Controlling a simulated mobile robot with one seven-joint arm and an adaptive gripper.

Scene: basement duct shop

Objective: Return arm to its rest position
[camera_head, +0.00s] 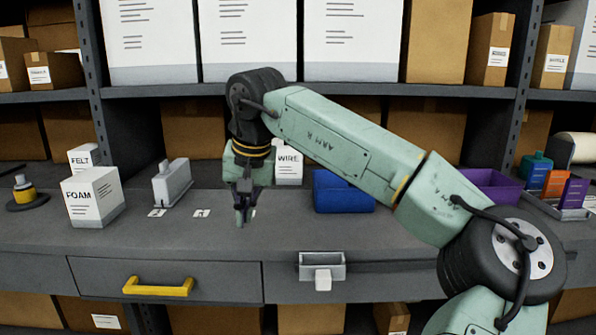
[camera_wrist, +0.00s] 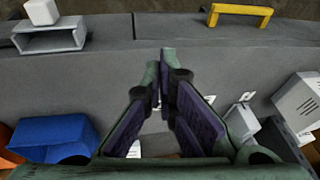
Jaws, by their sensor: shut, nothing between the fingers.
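My gripper (camera_head: 243,213) hangs from my arm above the grey workbench (camera_head: 290,235) and points down. Its fingers are together with nothing between them. In the wrist view my gripper (camera_wrist: 164,55) also shows shut, its purple-padded fingers meeting at the tips over the bare bench top. My arm reaches in from the lower right, bent at the elbow, and hides part of the shelf behind it.
A FOAM box (camera_head: 93,197), a grey container (camera_head: 171,183) and a WIRE box (camera_head: 289,167) stand around my gripper. A blue bin (camera_head: 343,192) and a purple bin (camera_head: 490,187) are to the right. A drawer with a yellow handle (camera_head: 158,287) is in front.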

